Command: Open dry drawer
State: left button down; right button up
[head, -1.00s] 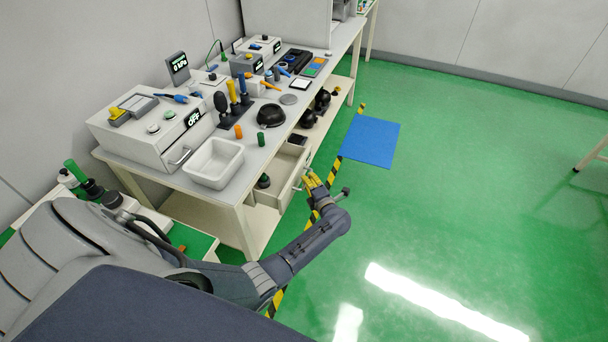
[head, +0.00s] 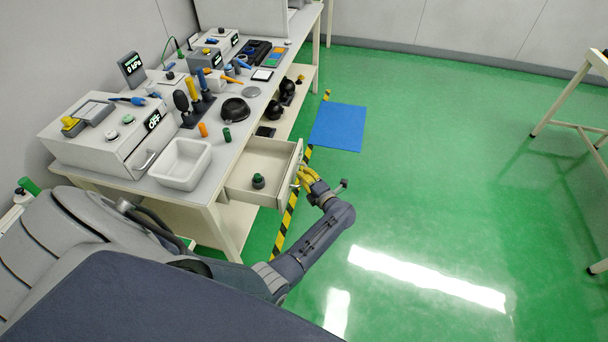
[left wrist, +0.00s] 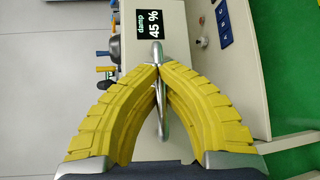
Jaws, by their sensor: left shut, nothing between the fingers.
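The white drawer (head: 240,187) under the workbench stands pulled out in the head view, its inside visible from above. A small dark object with a green top (head: 258,181) stands in it. My left gripper (head: 304,173) has yellow fingers and is at the drawer's front, by its handle. In the left wrist view, the fingertips of my left gripper (left wrist: 158,68) meet at the metal handle (left wrist: 155,50), with nothing gripped between them. The drawer front carries a display (left wrist: 150,24) reading "damp 45 %". My right gripper is not in view.
The workbench top holds a white tray (head: 180,163), a box with an "OFF" display (head: 153,120), a black bowl (head: 234,109) and several tools. Black round items (head: 274,110) lie on the lower shelf.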

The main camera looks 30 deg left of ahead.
pick_arm(q)
jog(key=c, duration=2.1)
grip_release()
jog(key=shift+s+f, duration=0.15)
jog(key=shift+c, duration=0.2)
jog(key=o, duration=0.6)
jog(key=shift+o, duration=0.2)
jog(key=v, duration=0.7)
jog(key=shift+d, duration=0.2)
